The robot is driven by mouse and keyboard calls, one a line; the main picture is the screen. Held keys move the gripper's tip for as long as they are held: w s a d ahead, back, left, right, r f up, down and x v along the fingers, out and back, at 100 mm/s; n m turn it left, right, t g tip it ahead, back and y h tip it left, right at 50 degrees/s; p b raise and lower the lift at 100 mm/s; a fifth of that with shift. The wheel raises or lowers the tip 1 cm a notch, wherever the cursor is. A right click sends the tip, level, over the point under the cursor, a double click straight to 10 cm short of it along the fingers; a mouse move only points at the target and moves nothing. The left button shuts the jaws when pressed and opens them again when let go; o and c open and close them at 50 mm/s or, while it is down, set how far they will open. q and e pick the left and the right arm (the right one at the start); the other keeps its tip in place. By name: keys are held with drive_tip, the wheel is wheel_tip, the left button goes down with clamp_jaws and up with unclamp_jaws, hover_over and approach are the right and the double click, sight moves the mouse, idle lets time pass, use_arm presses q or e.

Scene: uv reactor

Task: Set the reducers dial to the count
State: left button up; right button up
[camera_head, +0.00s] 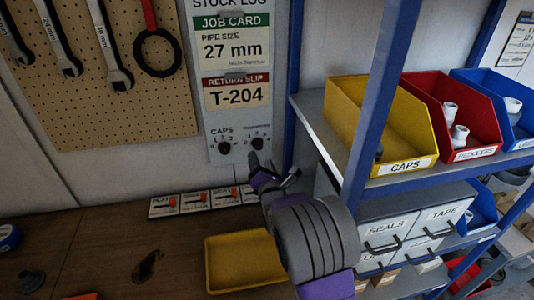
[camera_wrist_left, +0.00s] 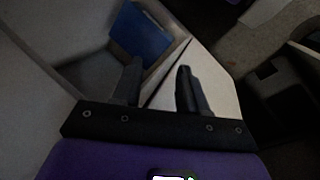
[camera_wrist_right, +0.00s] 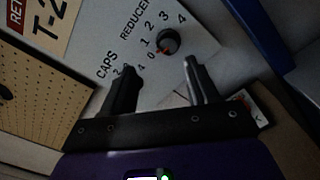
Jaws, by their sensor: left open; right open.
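The REDUCERS dial (camera_head: 257,143) is a dark round knob on the grey stock log panel (camera_head: 228,158), right of the CAPS dial (camera_head: 224,148). In the right wrist view the REDUCERS dial (camera_wrist_right: 168,41) has a red mark at its lower left, by the 0. My right gripper (camera_wrist_right: 159,72) is open and empty, its fingers pointing at the panel just short of the dial. In the head view it partly covers the panel's lower edge. My left gripper (camera_wrist_left: 157,78) is open and empty, away from the panel. The red REDUCERS bin (camera_head: 474,152) shows two white fittings (camera_head: 455,124).
A blue shelf post (camera_head: 378,100) stands right of my right arm. A yellow CAPS bin (camera_head: 350,110) and a blue bin (camera_head: 500,85) flank the red bin. Below the panel are a yellow tray (camera_head: 225,262) and small switch plates (camera_head: 194,202) on the bench.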

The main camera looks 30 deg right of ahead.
sight(259, 147)
drive_tip(key=shift+n, duration=0.3)
drive_tip(key=shift+d+f+b+x, duration=0.15)
drive_tip(key=shift+b+x, duration=0.05)
drive_tip(key=shift+x, duration=0.9)
drive_tip(key=shift+d+f+b+x, duration=0.1)
drive_tip(key=shift+d+b+x, duration=0.1)
drive_tip(key=shift+x, duration=0.9)
drive_tip(key=shift+d+f+b+x, duration=0.15)
drive_tip(key=shift+b+x, duration=0.05)
drive_tip(key=shift+x, duration=0.9)
drive_tip(key=shift+s, duration=0.1)
drive_tip(key=c, duration=1)
drive_tip(key=shift+c, duration=0.2)
